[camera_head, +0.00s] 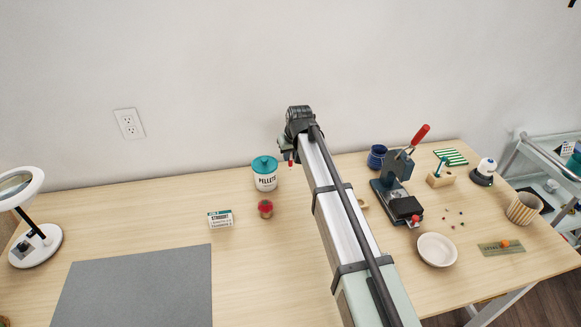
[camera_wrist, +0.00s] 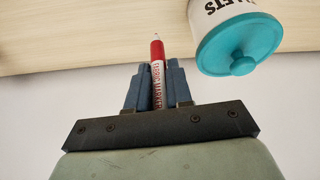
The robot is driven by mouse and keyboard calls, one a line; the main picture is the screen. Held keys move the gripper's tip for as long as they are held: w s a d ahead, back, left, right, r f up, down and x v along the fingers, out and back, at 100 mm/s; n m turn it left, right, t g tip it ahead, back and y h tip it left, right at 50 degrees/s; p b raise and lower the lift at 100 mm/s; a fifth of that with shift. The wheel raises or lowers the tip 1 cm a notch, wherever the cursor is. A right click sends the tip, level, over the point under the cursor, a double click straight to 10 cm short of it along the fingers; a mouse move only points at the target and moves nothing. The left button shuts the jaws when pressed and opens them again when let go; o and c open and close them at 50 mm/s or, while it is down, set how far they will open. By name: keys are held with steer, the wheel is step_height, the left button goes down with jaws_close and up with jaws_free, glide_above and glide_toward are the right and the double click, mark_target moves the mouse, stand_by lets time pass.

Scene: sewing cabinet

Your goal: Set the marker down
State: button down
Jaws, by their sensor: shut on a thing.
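A red marker (camera_wrist: 158,66) labelled "FABRIC MARKER" is held between the two blue-grey fingers of my gripper (camera_wrist: 157,84) in the wrist view. Its pale tip sticks out past the fingertips, and its other end is hidden behind the gripper's dark plate. In the head view, my gripper (camera_head: 288,149) is high near the wall, above the back of the table. A small red part of the marker (camera_head: 291,162) shows below it there, apart from the table. The fingers are mostly hidden by the arm in the head view.
A white pellets jar (camera_head: 265,181) with a teal lid stands left of my gripper; its lid also shows in the wrist view (camera_wrist: 240,45). A press (camera_head: 397,186) stands right. Bare wood lies left of the pellets jar.

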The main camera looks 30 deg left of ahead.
mark_target(291, 162)
steer(key=shift+f, duration=2.5)
steer(key=shift+f, duration=0.1)
steer(key=c, duration=1)
jaws_free()
steer(key=v, duration=1.2)
